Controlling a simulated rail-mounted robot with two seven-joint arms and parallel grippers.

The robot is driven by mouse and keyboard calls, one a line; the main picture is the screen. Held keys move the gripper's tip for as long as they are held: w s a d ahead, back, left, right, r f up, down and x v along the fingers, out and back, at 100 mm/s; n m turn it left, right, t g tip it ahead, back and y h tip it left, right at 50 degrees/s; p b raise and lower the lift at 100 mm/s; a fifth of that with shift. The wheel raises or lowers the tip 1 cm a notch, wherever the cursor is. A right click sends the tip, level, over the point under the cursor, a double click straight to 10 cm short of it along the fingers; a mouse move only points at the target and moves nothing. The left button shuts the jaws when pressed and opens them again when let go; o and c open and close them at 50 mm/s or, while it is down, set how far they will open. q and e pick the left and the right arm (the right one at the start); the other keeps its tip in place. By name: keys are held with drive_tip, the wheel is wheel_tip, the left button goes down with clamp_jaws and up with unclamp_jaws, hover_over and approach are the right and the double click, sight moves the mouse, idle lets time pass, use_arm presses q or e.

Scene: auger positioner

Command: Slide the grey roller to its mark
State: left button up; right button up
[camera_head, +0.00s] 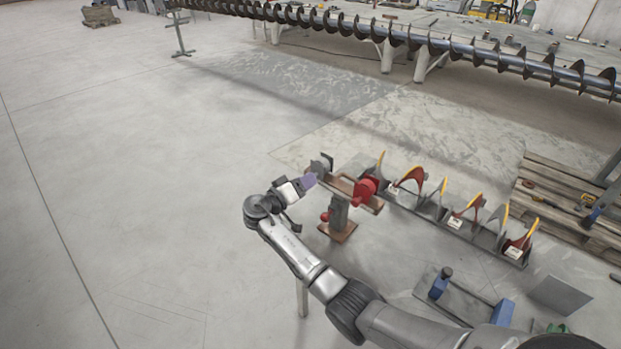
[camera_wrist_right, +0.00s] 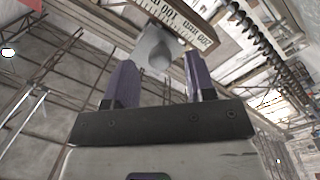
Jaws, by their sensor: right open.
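The grey roller (camera_head: 322,165) sits at the left end of the brown positioner rail (camera_head: 343,186) in the head view. In the right wrist view the grey roller (camera_wrist_right: 158,47) shows ahead, between the lines of the two purple fingers, under a rail with a millimetre scale (camera_wrist_right: 172,17). A red roller (camera_head: 366,187) sits towards the rail's right end. My right gripper (camera_head: 309,181) is open just left of and below the grey roller; the wrist view shows its fingers (camera_wrist_right: 161,68) apart. Contact cannot be told. I cannot make out the roller's mark. My left gripper is not in view.
The positioner stands on a brown base plate (camera_head: 338,232). To its right runs a rack of curved flight pieces (camera_head: 460,212), with a wooden pallet (camera_head: 560,205) beyond. A blue-ended stand (camera_head: 468,302) is at lower right. Floor to the left is clear.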

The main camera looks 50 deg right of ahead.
drive_tip(key=w+a, duration=0.1)
drive_tip(key=a, duration=1)
drive_tip(key=shift+w+d, duration=0.1)
